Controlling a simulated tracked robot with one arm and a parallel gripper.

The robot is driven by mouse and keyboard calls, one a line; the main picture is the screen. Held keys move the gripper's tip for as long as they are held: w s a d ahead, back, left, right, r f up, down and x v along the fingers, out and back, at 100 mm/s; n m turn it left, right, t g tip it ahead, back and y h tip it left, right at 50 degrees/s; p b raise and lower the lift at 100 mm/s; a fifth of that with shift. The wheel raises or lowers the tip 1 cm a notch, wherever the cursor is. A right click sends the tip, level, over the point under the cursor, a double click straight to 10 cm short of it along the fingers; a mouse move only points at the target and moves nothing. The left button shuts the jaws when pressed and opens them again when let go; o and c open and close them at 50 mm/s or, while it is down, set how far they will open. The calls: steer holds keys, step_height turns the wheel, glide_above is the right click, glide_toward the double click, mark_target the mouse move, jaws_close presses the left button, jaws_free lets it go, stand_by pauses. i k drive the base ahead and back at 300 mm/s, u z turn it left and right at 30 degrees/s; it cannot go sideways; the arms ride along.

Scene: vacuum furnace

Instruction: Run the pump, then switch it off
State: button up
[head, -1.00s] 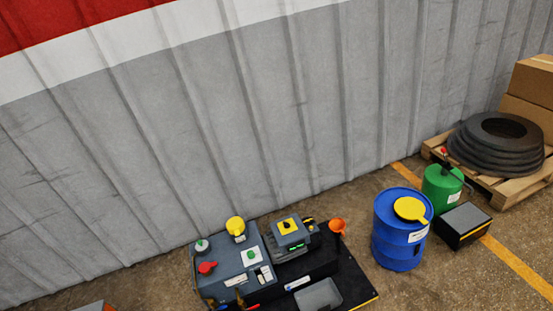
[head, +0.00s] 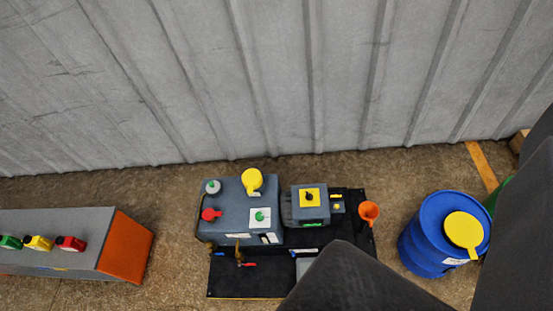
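The pump unit stands on a black base plate (head: 235,283) on the floor by the wall. Its grey body (head: 232,188) carries a yellow cap (head: 252,181), a red knob (head: 211,214), a small grey-and-green fitting (head: 213,187) and a white plate with a green knob (head: 260,217). To its right is a grey box (head: 310,218) with a yellow plate and black rotary switch (head: 310,197). The switch's setting is too small to read. Dark parts of my arm cover the lower right and hide part of the base plate. My gripper's fingers do not show.
An orange funnel (head: 368,211) stands at the base's right edge. A grey-and-orange bench (head: 125,245) with green, yellow and red valves is at left. The corrugated wall (head: 280,80) closes the back.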

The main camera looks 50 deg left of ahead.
mark_target(309, 196)
steer(key=u, duration=0.35)
steer(key=i, duration=0.75)
steer(key=u, duration=0.45)
steer(key=k, duration=0.8)
steer(key=u, duration=0.25)
steer(key=i, duration=0.8)
steer(key=z, duration=0.15)
